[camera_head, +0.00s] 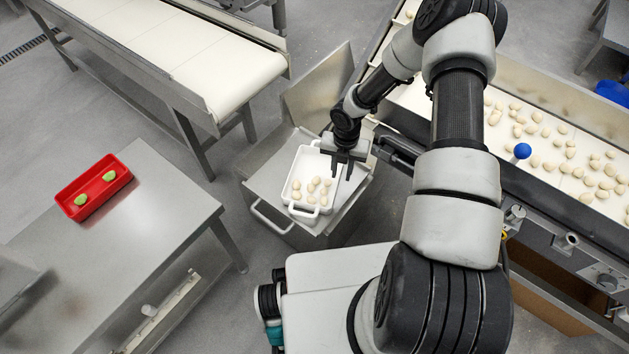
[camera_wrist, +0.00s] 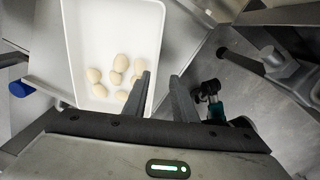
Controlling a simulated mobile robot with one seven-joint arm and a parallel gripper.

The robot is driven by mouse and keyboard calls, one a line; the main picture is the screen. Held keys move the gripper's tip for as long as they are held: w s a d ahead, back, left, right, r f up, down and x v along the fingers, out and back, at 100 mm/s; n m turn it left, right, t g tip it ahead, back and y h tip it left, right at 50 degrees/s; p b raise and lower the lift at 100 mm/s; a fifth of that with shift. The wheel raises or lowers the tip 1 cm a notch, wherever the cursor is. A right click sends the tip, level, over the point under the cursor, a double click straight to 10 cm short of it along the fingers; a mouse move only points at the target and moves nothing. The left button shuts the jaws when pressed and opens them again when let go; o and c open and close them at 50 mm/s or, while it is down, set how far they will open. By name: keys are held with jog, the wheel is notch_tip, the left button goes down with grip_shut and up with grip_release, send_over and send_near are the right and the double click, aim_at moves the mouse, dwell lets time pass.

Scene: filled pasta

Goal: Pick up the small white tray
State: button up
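The small white tray (camera_head: 312,162) has handles and holds several pale pasta pieces. It stands on a metal surface in the middle of the head view. In the wrist view the tray (camera_wrist: 85,30) fills the upper left, with pasta pieces (camera_wrist: 119,63) inside. My gripper (camera_head: 342,177) is at the tray's right side in the head view. In the wrist view the gripper (camera_wrist: 160,76) is open. One fingertip overlaps the tray's inside and the other shows outside its right wall. I cannot tell whether a finger touches the wall.
A conveyor (camera_head: 540,130) with many pasta pieces runs along the right. A blue knob (camera_head: 522,151) stands at its near edge. A red tray (camera_head: 92,188) with two green pieces sits on the metal table (camera_head: 150,225) at left. Another conveyor (camera_head: 190,50) is behind.

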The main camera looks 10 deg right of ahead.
jog(key=f, duration=0.1)
jog(key=f+b, duration=0.1)
jog(key=f, duration=0.1)
jog(key=f+b, duration=0.1)
jog(key=f, duration=0.1)
jog(key=shift+w+a+f, duration=0.1)
jog(key=shift+w+a, duration=0.15)
jog(key=shift+a, duration=0.1)
grip_shut()
dwell(1.0)
